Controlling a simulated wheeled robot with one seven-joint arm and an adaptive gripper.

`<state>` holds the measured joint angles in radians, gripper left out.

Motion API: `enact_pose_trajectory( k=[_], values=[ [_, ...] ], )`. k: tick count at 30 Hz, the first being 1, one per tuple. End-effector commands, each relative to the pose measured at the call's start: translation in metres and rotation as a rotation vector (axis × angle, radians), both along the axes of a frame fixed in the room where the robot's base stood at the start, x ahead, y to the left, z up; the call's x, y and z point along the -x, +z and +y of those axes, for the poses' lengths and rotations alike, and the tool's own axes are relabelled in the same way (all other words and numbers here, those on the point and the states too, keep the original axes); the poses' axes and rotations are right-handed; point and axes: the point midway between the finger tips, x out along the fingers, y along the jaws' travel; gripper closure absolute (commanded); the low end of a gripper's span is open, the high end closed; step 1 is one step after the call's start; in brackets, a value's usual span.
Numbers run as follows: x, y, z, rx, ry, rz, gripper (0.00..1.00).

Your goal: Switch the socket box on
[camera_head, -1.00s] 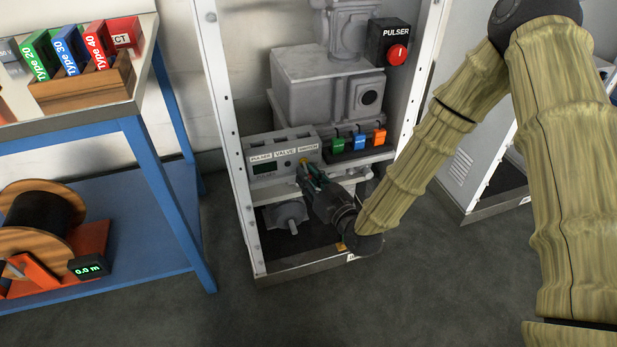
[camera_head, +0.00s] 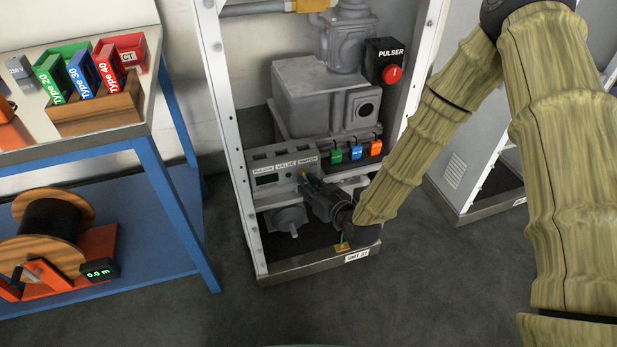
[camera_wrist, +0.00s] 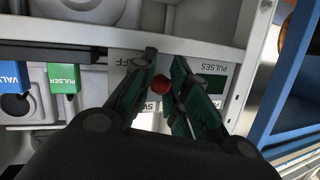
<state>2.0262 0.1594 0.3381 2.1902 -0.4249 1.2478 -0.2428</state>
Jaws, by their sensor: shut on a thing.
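The socket box (camera_head: 283,172) is a grey box with a dark display and labels reading pulser, valve and switch, low in the white frame. In the wrist view its panel (camera_wrist: 215,68) appears turned round, with a small red round knob (camera_wrist: 160,85) beside the partly hidden switch label. My gripper (camera_head: 306,177) reaches the box front from the lower right, below the switch label. In the wrist view my gripper (camera_wrist: 165,62) has its green-padded fingers either side of the knob, shut on it. The fingers hide part of the switch, so its position cannot be told.
Green, blue and orange plugs (camera_head: 356,152) sit right of the box. A pulser unit with a red button (camera_head: 391,74) is above. The frame's white posts (camera_head: 228,130) flank the box. A blue bench (camera_head: 177,200) stands left; floor in front is clear.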

Motion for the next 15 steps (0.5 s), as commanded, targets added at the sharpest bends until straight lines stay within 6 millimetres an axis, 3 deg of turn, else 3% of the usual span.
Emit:
enact_pose_trajectory(
  k=[1, 15],
  values=[
    [0.001, 0.009, 0.0, 0.011, 0.002, 0.027, 1.0],
    [0.001, 0.021, 0.0, 0.099, 0.002, 0.298, 1.0]
  ],
)
